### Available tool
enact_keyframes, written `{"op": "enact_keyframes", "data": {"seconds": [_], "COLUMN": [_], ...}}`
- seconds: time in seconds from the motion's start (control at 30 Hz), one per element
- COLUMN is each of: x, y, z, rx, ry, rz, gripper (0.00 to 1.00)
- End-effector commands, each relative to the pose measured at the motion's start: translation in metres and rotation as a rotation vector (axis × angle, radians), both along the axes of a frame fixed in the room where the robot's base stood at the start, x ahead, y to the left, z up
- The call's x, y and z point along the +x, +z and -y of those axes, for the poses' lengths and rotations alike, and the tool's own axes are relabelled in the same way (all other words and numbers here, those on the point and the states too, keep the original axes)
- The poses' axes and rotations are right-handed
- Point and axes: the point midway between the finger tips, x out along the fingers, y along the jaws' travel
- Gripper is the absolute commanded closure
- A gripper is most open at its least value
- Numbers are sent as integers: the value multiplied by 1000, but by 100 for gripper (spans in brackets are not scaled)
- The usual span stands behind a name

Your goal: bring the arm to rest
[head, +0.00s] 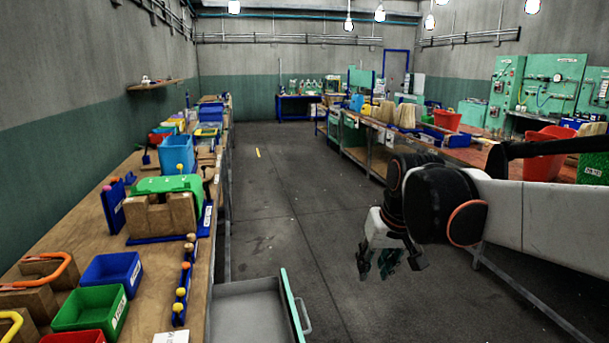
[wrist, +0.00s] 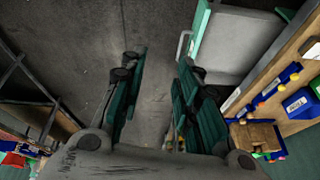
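My arm reaches in from the right edge of the head view, with its black and white links in front of the right-hand bench. My gripper (head: 388,268) hangs over the bare aisle floor, pointing down. In the wrist view my gripper (wrist: 158,88) shows two green-padded fingers spread apart, with only grey floor between them. It is open and holds nothing. It touches neither bench.
An open drawer (head: 245,312) juts into the aisle from the left bench; it also shows in the wrist view (wrist: 240,42). The left bench holds bins, a blue bin (head: 110,272) among them. The right bench carries a red bucket (head: 447,119). The aisle floor (head: 285,185) is clear.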

Motion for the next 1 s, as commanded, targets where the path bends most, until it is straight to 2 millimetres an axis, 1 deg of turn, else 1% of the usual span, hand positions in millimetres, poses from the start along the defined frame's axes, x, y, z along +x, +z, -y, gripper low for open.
{"op": "enact_keyframes", "data": {"seconds": [0.03, 0.27, 0.4, 0.5, 0.6, 0.7, 0.8, 1.0], "x": [-18, -84, -122, -147, -169, -184, -193, -198], "y": [2, 0, -9, -19, -30, -40, -46, -50], "z": [5, 25, 35, 42, 46, 50, 53, 54], "rx": [-3, -20, -32, -40, -46, -52, -56, -58], "ry": [-9, -42, -62, -75, -86, -95, -101, -104], "rz": [16, 99, 148, 183, 214, 238, 254, 264], "gripper": [70, 70, 70, 70, 70, 70, 70, 70]}}
